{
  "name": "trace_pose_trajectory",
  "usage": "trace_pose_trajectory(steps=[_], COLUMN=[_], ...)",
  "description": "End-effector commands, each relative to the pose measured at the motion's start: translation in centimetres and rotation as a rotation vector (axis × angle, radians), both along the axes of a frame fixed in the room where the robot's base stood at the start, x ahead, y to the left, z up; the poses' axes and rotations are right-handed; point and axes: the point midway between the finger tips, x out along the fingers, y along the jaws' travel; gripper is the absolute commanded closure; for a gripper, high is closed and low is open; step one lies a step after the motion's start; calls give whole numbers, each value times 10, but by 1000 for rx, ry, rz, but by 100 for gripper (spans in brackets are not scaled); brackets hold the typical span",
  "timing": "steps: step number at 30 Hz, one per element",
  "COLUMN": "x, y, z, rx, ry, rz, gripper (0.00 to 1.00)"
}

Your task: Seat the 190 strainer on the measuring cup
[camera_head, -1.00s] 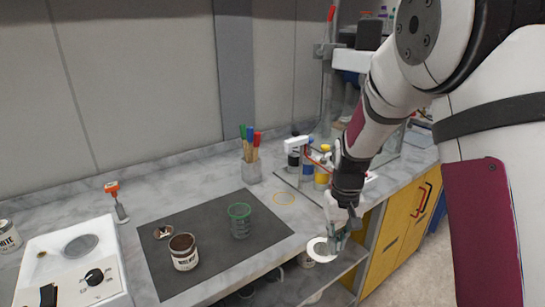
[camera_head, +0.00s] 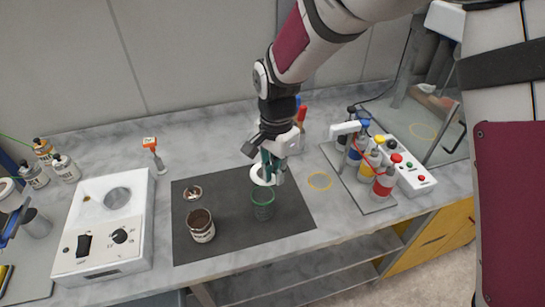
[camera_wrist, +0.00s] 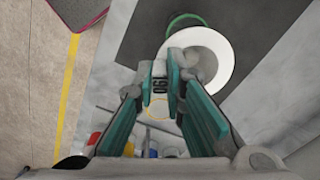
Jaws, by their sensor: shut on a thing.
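My gripper (camera_head: 272,172) is shut on the tab of the white round strainer (camera_head: 257,175). The wrist view shows the strainer (camera_wrist: 222,44) as a white ring, with its tab, marked "190", between my green finger pads (camera_wrist: 163,88). The clear measuring cup (camera_head: 263,208) has a green rim and stands upright on the dark mat. In the head view the strainer appears just behind and above the cup, apart from its rim. In the wrist view the green rim (camera_wrist: 184,20) shows beyond the strainer, partly hidden by it; the exact height gap cannot be told.
An open brown paint can (camera_head: 201,229) and its lid (camera_head: 193,193) are on the dark mat (camera_head: 235,243). A white machine (camera_head: 103,235) stands left. Pens stand behind my gripper.

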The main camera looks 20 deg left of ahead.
Motion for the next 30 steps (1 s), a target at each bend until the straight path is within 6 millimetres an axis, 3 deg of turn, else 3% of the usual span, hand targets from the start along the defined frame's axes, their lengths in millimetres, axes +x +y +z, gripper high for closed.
trace_pose_trajectory(steps=[3,19,30], x=[-11,-12,-11], y=[9,10,10], z=[4,5,-29], rx=[-1,3,3], ry=[-1,-3,-2], rz=[-20,-26,-25], gripper=[100,100,100])
